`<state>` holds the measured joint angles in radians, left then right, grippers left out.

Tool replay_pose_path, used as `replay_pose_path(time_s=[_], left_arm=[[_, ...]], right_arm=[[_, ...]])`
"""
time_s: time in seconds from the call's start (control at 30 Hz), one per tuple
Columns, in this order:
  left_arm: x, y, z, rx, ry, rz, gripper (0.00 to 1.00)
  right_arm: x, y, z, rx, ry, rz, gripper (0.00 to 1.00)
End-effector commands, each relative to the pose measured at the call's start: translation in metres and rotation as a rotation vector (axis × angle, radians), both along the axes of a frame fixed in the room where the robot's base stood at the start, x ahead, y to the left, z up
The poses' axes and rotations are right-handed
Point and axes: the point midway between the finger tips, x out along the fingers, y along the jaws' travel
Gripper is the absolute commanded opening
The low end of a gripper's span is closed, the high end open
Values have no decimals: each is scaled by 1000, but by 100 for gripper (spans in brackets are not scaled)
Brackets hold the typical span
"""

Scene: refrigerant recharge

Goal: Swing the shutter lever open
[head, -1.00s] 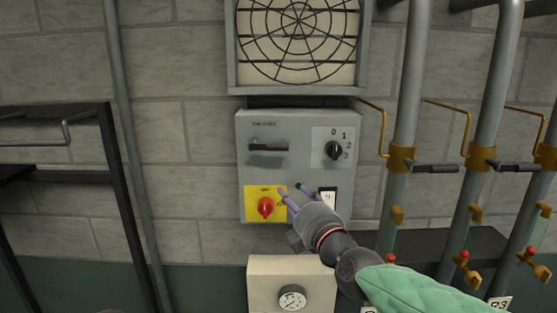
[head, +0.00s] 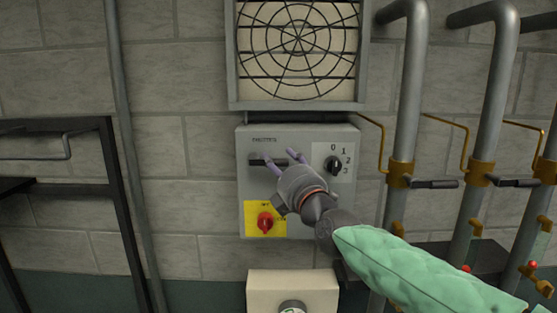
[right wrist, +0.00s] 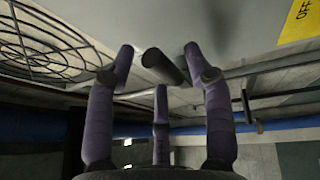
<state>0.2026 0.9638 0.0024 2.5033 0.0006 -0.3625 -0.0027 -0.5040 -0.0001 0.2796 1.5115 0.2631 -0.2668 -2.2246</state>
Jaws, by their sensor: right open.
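The shutter lever (head: 257,162) is a short dark horizontal bar on the grey control panel (head: 310,225), under a small label. It also shows in the right wrist view as a dark rod (right wrist: 163,67) between my fingers, apart from the palm. My right gripper (head: 281,157) is open in front of the panel, with its fingertips close around the lever. Its purple fingers cover part of the lever in the head view, and I cannot tell whether they touch it. My left gripper is not in view.
A red knob on a yellow plate (head: 252,222) sits below the lever, and a black selector knob (head: 332,165) to its right. A round fan grille (head: 298,40) is above. Grey pipes (head: 406,110) with brass fittings stand at right. A pale gauge box (head: 268,285) is below.

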Motion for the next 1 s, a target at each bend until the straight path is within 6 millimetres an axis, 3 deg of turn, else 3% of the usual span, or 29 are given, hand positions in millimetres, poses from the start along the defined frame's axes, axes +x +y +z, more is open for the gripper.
replay_pose_path(time_s=[0.2, 0.47, 0.67, 1.0], left_arm=[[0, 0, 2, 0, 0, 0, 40], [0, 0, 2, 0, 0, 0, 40], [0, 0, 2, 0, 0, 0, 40], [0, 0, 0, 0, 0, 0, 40]], right_arm=[[11, 5, 2, -1, 0, 0, 52], [12, 5, 2, -1, 0, 0, 52], [12, 5, 2, -1, 0, 0, 2], [12, 5, 0, 15, 1, 0, 0]])
